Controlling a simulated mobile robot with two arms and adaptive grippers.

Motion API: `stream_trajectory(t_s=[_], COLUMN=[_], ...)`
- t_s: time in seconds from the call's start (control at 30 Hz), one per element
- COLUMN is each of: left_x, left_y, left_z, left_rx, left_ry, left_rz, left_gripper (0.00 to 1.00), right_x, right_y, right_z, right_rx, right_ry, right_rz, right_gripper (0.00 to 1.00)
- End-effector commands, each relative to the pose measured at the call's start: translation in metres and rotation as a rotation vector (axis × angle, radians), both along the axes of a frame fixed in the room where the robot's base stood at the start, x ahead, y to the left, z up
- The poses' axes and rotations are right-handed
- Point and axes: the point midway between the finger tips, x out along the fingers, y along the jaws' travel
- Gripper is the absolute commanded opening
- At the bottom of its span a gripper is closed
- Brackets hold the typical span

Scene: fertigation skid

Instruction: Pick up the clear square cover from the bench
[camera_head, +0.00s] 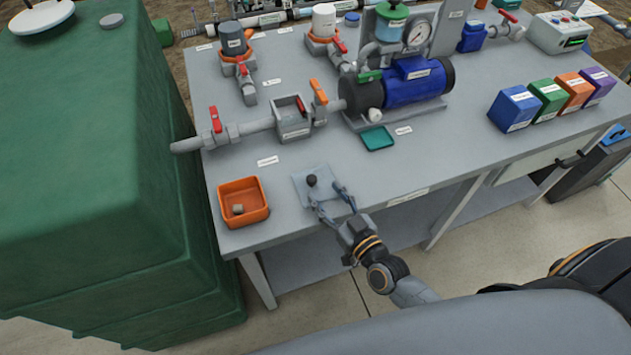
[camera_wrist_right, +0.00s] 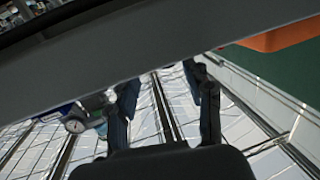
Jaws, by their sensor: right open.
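The clear square cover (camera_head: 301,186) lies flat on the grey bench (camera_head: 330,155), close to its front edge. My left gripper is not in view.
An orange tray (camera_head: 228,218) with a small block inside stands left of the cover. Pipework with an orange-handled valve (camera_head: 320,92) and a blue pump (camera_head: 415,85) stand behind. A green tray (camera_head: 378,138) lies farther back. A large green tank (camera_head: 100,150) rises at left.

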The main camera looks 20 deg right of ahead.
Motion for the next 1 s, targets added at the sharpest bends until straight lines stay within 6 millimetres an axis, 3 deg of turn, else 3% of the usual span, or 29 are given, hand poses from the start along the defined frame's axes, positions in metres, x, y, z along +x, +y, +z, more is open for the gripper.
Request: stream_trajectory(t_s=[0.33,0.53,0.8,1.0], left_x=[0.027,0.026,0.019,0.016], left_y=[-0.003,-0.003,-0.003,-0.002], left_z=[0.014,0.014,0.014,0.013], left_rx=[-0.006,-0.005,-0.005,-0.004], left_ry=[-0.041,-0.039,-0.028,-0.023], left_rz=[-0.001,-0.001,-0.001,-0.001], left_gripper=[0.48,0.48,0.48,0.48], right_x=[0.033,0.054,0.057,0.057], right_y=[0.015,0.021,0.022,0.021], right_z=[0.011,0.007,0.007,0.007], right_rx=[0.003,0.000,0.001,0.000], right_ry=[-0.002,0.000,0.001,0.001], right_rz=[0.000,0.000,0.000,0.000], right_gripper=[0.51,0.51,0.51,0.10])
